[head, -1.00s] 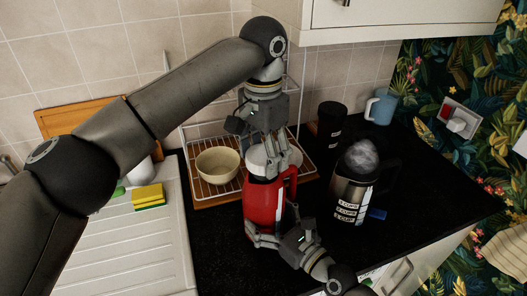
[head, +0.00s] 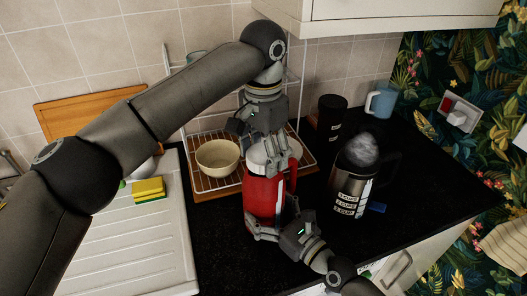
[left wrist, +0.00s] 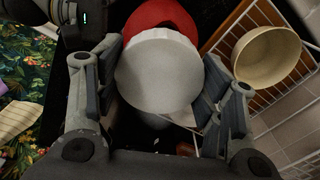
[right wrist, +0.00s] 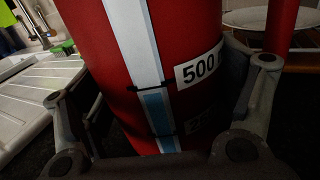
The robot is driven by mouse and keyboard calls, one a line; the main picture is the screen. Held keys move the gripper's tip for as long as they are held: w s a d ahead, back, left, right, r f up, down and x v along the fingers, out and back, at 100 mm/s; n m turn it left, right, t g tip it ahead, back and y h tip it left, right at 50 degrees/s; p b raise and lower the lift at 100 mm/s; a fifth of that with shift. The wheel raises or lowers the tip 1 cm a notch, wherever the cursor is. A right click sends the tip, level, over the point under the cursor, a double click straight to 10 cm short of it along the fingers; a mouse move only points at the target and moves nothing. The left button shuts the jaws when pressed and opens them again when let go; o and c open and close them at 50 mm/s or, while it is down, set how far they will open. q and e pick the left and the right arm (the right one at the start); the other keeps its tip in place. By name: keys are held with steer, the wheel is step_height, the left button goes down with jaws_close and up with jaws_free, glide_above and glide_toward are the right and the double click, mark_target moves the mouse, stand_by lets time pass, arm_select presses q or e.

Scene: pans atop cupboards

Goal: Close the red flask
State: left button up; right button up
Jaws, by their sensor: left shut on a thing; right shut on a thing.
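The red flask (head: 260,196) stands upright on the black counter, its red handle on the right side. A round white lid (left wrist: 158,76) is at the flask's top, between the fingers of my left gripper (left wrist: 158,95). My left gripper (head: 268,152) is shut on this lid from above. In the left wrist view, red flask (left wrist: 160,14) shows beyond the lid's edge; I cannot tell whether the lid is fully seated. My right gripper (head: 268,230) is shut around the flask's lower body. In the right wrist view, the flask (right wrist: 165,80) fills the space between the fingers.
A cream bowl (head: 217,157) sits on a wire rack behind and left of the flask. A steel-and-black jug (head: 350,186) stands to the right, with a black canister (head: 331,117) and a blue mug (head: 381,102) behind. A yellow sponge (head: 149,188) lies on the drainer.

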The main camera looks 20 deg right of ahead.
arm_select(q)
steer(key=shift+f, duration=0.55)
